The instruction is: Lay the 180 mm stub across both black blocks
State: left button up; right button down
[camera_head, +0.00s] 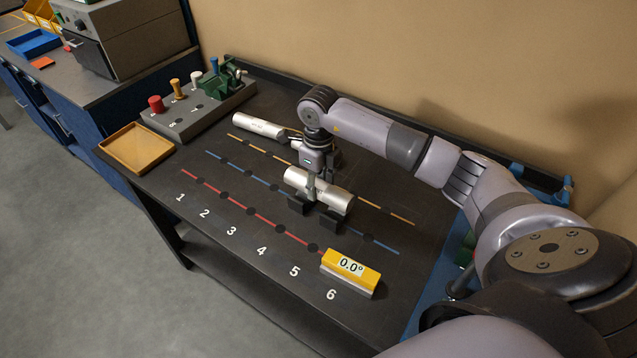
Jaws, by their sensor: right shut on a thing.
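A short, thick silver bar (336,196), which looks like the stub, lies level over two black blocks. One black block (298,206) is under its left part and the other black block (331,222) is under its right part. The bar looks to be on or just above them; I cannot tell if it touches. My right gripper (312,187) points down from above and is shut on the bar near its middle. The fingers partly hide the bar. My left gripper is not in view.
Another silver bar (258,126) lies behind on the table. A yellow angle gauge (350,272) reading 0.0° sits at the front right. A tan tray (138,149) and a grey rack with coloured knobs (185,118) stand at the left. The numbered front strip is mostly clear.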

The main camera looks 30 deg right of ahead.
aim_at(318, 195)
jog(key=shift+f, duration=0.1)
jog(key=shift+f+b, duration=1.1)
jog(key=shift+f, duration=0.05)
jog(key=shift+f, duration=0.1)
jog(key=shift+f+b, duration=0.6)
jog(key=c, duration=0.9)
grip_release()
